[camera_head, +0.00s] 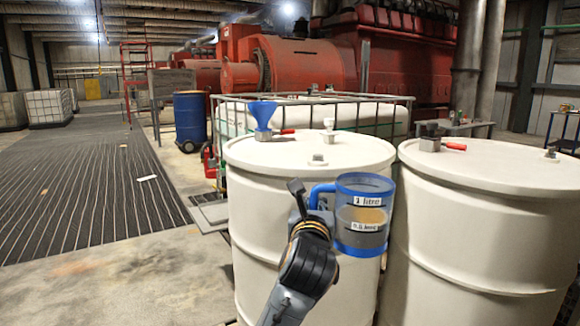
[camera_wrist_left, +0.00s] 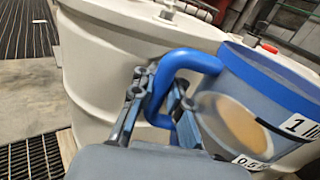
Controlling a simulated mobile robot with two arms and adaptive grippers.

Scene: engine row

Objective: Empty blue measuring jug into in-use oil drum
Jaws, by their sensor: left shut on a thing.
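The measuring jug (camera_head: 362,238) is see-through grey with blue bands and a blue handle, labelled "1 litre", with a lower label only partly legible. An amber patch, seemingly oil, shows inside. My left gripper (camera_head: 308,203) is shut on the handle, and holds the jug roughly upright in front of the left white drum (camera_head: 262,205). In the left wrist view the fingers (camera_wrist_left: 160,95) close around the handle of the jug (camera_wrist_left: 262,95). A blue funnel (camera_head: 262,115) stands on the left drum's lid. No label shows which drum is in use. My right gripper is out of view.
A second white drum (camera_head: 480,235) stands close on the right, with a red-handled fitting (camera_head: 440,145) on its lid. A white cap (camera_head: 328,125) stands up near the left lid's back edge. A caged tank (camera_head: 350,115) is behind. The floor at left is open.

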